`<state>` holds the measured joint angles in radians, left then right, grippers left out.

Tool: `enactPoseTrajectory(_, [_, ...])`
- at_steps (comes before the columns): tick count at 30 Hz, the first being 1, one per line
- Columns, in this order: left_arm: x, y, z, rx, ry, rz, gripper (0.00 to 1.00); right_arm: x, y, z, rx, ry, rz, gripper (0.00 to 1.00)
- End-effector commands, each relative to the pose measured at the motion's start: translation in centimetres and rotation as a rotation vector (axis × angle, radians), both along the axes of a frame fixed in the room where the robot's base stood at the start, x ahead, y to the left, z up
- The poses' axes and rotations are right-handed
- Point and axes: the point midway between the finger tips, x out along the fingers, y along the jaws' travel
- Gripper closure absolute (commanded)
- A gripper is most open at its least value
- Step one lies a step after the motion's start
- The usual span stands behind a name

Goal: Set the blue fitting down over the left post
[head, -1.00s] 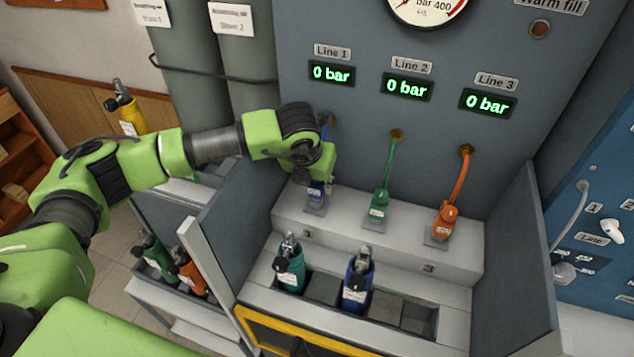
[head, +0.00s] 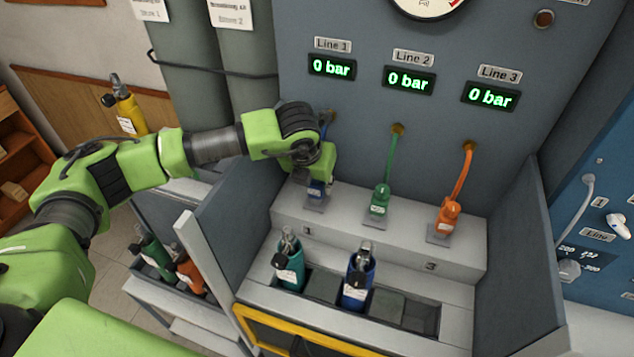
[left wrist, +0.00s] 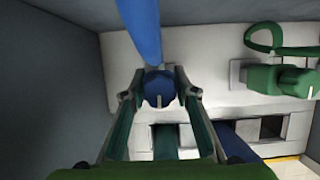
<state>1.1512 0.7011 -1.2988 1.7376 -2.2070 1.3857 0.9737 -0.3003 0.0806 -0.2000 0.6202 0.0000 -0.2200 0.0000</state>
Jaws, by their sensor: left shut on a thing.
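The blue fitting (head: 317,188) is at the leftmost station on the grey ledge, under Line 1, with a blue hose running from it to the panel. My left gripper (head: 316,179) comes down on it from above and is shut on it. In the left wrist view the fitting (left wrist: 160,88) sits between the two fingers of my left gripper (left wrist: 160,97). A grey base plate (head: 315,206) shows directly below the fitting. The left post itself is hidden, so I cannot tell how far the fitting sits over it. My right gripper is not in view.
A green fitting (head: 379,204) and an orange fitting (head: 447,217) stand to the right on the ledge (head: 411,232). A green bottle (head: 289,265) and a blue bottle (head: 358,278) stand in the front rack. A grey side wall (head: 240,212) rises close on the left.

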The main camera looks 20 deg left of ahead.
Motion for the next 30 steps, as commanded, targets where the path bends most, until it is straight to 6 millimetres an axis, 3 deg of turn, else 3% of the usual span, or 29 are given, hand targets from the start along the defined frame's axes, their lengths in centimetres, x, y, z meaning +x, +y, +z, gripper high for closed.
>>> enactPoseTrajectory(1, [0.0,0.0,0.1,-0.001,-0.002,0.000,0.65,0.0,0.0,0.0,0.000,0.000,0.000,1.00])
enactPoseTrajectory(3, [0.0,0.0,0.1,-0.001,-0.002,0.000,0.53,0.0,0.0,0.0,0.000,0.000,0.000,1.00])
enactPoseTrajectory(16, [-0.3,0.0,0.8,-0.001,-0.001,0.000,0.53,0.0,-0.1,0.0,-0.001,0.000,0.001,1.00])
enactPoseTrajectory(30, [-3.7,0.1,9.2,-0.001,-0.004,-0.001,0.53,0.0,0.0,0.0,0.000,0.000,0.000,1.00])
